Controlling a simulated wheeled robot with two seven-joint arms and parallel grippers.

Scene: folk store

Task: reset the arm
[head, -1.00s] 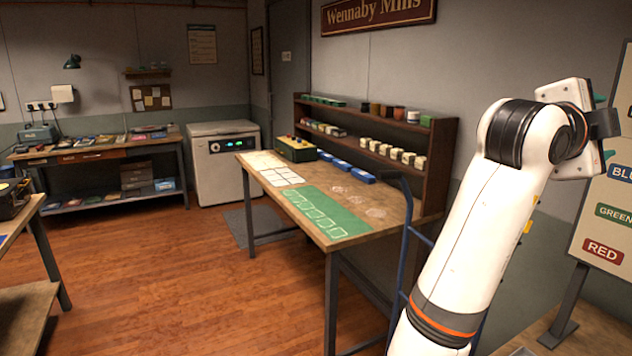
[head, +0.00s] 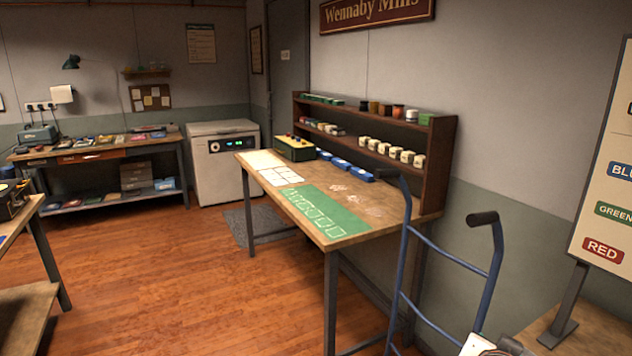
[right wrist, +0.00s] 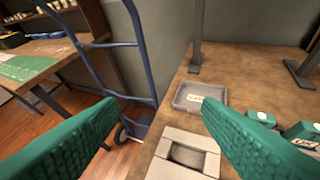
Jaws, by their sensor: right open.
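My right gripper (right wrist: 158,132) shows in the right wrist view as two green textured fingers set wide apart, with nothing between them. It is above the near edge of a wooden table (right wrist: 243,72). Below the fingers are a light grey block with a square recess (right wrist: 184,156) and a grey tray (right wrist: 200,98) with a label in it. In the head view only a small white part of my right arm (head: 478,345) shows at the bottom edge; that gripper is out of the picture there. My left gripper is in neither view.
A blue hand truck (head: 428,262) stands between the workbench (head: 384,208) and the table, and also shows in the right wrist view (right wrist: 140,50). Green boxes (right wrist: 262,118) lie right of the tray. A sign board (head: 608,160) stands at the right. The floor (head: 190,265) is open at left.

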